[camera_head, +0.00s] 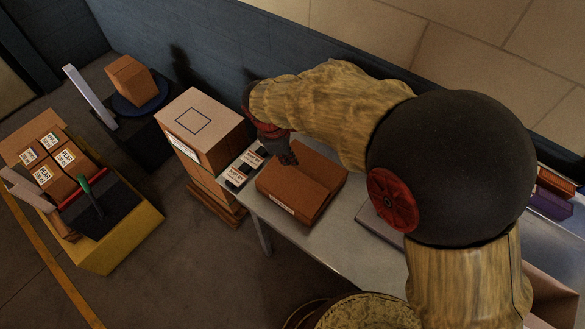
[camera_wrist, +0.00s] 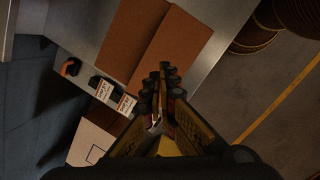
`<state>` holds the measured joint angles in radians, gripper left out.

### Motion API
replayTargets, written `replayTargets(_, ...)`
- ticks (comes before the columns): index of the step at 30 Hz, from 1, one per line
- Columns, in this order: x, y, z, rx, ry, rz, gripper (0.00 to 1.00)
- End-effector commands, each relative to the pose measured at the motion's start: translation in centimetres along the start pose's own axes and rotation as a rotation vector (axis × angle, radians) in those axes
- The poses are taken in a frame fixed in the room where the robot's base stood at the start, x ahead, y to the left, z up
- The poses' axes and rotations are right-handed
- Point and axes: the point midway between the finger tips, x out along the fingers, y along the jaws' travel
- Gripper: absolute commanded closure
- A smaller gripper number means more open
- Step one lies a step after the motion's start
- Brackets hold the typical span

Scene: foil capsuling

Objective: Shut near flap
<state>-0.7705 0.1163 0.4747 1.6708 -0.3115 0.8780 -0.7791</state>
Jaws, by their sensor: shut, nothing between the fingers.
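A brown carton (camera_head: 288,191) lies on the grey table, with a white label low on its side facing the head camera. In the head view its top shows two panels with a line between them. The wrist view shows the two panels side by side, the right one (camera_wrist: 178,50) lighter than the left one (camera_wrist: 132,38). I cannot tell exactly how far either flap is folded.
Small white-labelled items (camera_head: 244,168) stand left of the carton on the table (camera_head: 300,240). A tall boxed stack (camera_head: 200,125) stands beyond the table's left end. A yellow cart (camera_head: 120,238) with labelled boxes is farther left. My arm covers the table's right part.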

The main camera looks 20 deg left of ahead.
Motion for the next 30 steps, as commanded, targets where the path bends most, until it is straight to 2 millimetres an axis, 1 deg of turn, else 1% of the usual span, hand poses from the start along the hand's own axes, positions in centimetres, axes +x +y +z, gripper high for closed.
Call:
replayTargets(1, 0.8, -0.2, 0.3, 0.080, -0.005, 0.011, 1.00)
replayTargets(4, 1.6, 0.1, 0.3, 0.247, 0.004, 0.042, 1.00)
replayTargets(9, 1.6, 1.1, -0.3, 0.472, 0.041, 0.076, 1.00)
replayTargets(12, 1.5, 1.3, -0.5, 0.548, 0.052, 0.078, 1.00)
replayTargets(16, 1.9, 1.3, -0.5, 0.582, 0.052, 0.076, 1.00)
replayTargets(20, 3.3, 1.3, -0.5, 0.583, 0.049, 0.074, 1.00)
replayTargets(30, 9.9, 1.9, -0.6, 0.581, 0.049, 0.073, 1.00)
